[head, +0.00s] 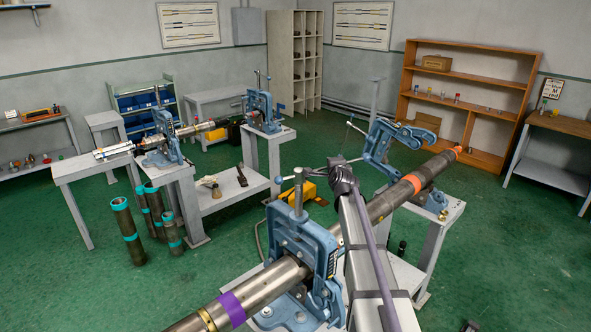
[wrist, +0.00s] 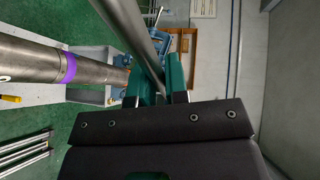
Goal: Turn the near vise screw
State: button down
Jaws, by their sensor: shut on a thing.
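The near vise (head: 318,250) is blue and stands upright on a bench, with a long grey pipe (head: 262,285) with a purple band running through it. Its vertical screw (head: 298,190) rises from the top, with a cross handle whose ball end (head: 279,180) shows at the left. My gripper (head: 333,168) is beside the screw top, at the handle's right side. In the wrist view, the green fingers of my gripper (wrist: 160,75) are shut on a grey bar (wrist: 140,35), which looks like this handle. The exact grip point is hard to see in the head view.
A second blue vise (head: 392,140) with its frame tilted open stands farther along the pipe. More vises (head: 165,140) stand on benches at the left. Several pipes (head: 125,230) stand on the green floor. An orange shelf (head: 470,85) is at the back wall.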

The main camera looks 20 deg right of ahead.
jog(key=shift+s+a, duration=0.1)
jog(key=shift+s, duration=0.05)
jog(key=c, duration=1.2)
grip_release()
jog(key=shift+o, duration=0.2)
jog(key=p+v, duration=0.2)
jog(key=v, duration=0.8)
jog(key=shift+s, duration=0.35)
jog(key=shift+a, duration=0.15)
